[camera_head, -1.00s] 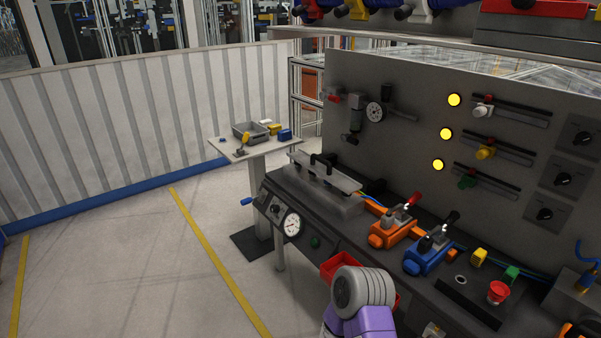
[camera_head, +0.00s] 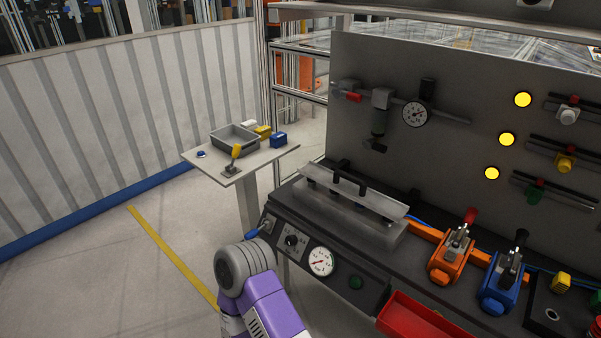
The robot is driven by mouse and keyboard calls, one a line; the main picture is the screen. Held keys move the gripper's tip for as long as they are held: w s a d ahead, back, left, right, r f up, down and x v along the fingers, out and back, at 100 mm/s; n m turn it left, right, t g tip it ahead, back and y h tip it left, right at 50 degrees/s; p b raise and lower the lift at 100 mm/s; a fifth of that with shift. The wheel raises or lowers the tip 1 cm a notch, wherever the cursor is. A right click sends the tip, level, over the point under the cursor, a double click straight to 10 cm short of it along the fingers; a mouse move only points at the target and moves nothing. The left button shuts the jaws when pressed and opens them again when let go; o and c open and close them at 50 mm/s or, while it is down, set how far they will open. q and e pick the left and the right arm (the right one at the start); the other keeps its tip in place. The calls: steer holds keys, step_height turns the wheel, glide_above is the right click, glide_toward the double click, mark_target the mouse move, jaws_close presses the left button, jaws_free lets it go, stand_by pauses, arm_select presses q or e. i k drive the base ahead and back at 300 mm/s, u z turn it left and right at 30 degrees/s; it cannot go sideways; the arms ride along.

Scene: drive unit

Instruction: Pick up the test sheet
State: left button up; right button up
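No loose paper-like sheet is clear to see. A flat, pale grey plate (camera_head: 378,198) lies along the top of a grey block (camera_head: 335,222) on the left end of the bench. A black handle (camera_head: 350,178) stands at the plate's back edge. I cannot tell whether this plate is the test sheet. One of my arms, purple with a round grey joint, shows at the bottom, in front of the bench's left end. Neither gripper shows.
A side table (camera_head: 262,160) holds a grey bin (camera_head: 234,136), small coloured blocks and a yellow-handled tool (camera_head: 235,157). The bench carries a dial (camera_head: 321,261), an orange clamp (camera_head: 450,262), a blue clamp (camera_head: 500,290) and a red tray (camera_head: 420,322). The floor at left is clear.

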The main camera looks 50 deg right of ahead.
mark_target(351, 187)
steer(key=z, duration=0.35)
steer(key=i, duration=1.6)
steer(key=z, duration=1.05)
